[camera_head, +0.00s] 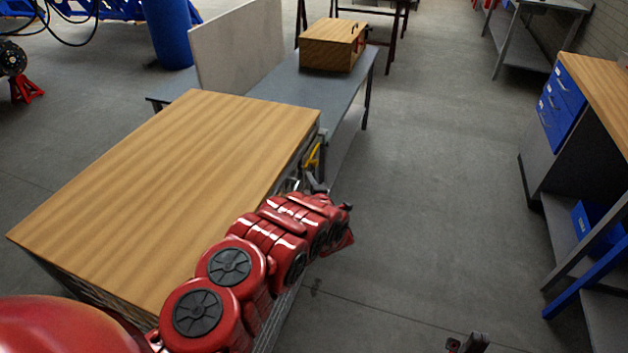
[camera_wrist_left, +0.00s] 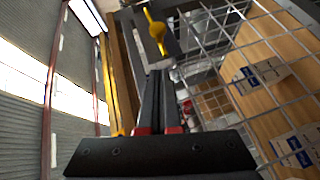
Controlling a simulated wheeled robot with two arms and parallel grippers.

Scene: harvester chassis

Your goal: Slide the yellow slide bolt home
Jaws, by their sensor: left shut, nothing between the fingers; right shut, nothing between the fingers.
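The yellow slide bolt (camera_wrist_left: 157,30) sits on a dark grey plate at the top of the left wrist view. It also shows in the head view (camera_head: 313,156) at the right side of the wood-topped cage. My left gripper (camera_wrist_left: 159,72) is shut and empty, its dark fingers pointing at the bolt with the tips just short of its round middle in the picture. I cannot tell whether they touch. In the head view the left gripper (camera_head: 312,184) is partly hidden by its red arm. My right gripper (camera_head: 468,343) is shut, cut off at the bottom edge.
The wooden top (camera_head: 180,185) covers a wire mesh cage (camera_wrist_left: 215,50) with labelled boxes (camera_wrist_left: 262,76) inside. A grey bench (camera_head: 315,88) with a wooden box (camera_head: 332,45) stands behind. A workbench with blue drawers (camera_head: 562,103) is at right. The floor between is clear.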

